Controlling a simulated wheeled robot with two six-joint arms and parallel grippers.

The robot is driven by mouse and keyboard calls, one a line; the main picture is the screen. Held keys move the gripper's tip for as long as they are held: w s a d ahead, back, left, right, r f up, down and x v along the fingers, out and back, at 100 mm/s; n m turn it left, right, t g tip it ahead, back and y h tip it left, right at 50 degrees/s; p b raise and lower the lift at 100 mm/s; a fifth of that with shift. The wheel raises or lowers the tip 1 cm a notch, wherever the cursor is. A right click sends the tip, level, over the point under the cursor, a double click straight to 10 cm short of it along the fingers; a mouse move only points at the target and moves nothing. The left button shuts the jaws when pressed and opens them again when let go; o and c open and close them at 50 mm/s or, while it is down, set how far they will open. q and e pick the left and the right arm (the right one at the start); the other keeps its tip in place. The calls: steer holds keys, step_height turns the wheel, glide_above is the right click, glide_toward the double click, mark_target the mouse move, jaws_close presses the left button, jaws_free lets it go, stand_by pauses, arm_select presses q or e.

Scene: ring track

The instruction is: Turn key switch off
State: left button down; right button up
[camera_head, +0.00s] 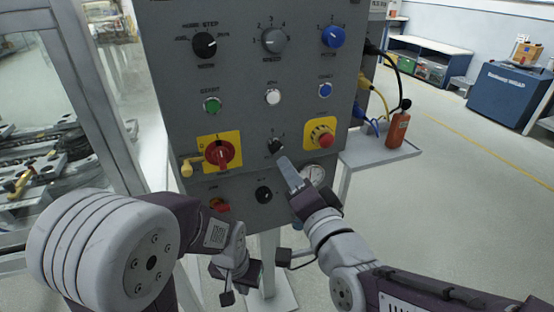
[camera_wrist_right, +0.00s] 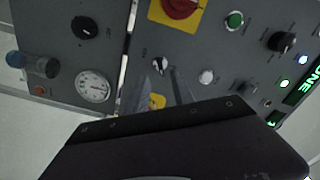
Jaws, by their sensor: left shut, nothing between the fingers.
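The key switch (camera_head: 276,146) is a small dark switch on the lower middle of the grey control panel (camera_head: 180,120), between a red rotary switch (camera_head: 219,153) on a yellow plate and a red emergency button (camera_head: 323,136). In the right wrist view the key switch (camera_wrist_right: 160,65) shows a bright face just beyond the fingertips. My right gripper (camera_head: 283,161) is close below it; its fingers (camera_wrist_right: 167,76) look apart, with a yellow plate showing between them. Contact with the switch cannot be told. My left gripper (camera_head: 238,273) is shut and empty, low below the panel.
Several knobs and buttons surround the switch. A gauge (camera_head: 313,175) and a black knob (camera_head: 264,194) sit just below. A side shelf (camera_head: 375,155) holds an orange bottle (camera_head: 397,130). A glazed frame (camera_head: 85,95) stands left. Open floor lies right.

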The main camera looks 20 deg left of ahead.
mark_target(277, 150)
steer(key=x, duration=0.8)
steer(key=shift+w+a+b, duration=0.1)
steer(key=shift+w+b, duration=0.05)
steer(key=shift+b, duration=0.15)
jaws_close()
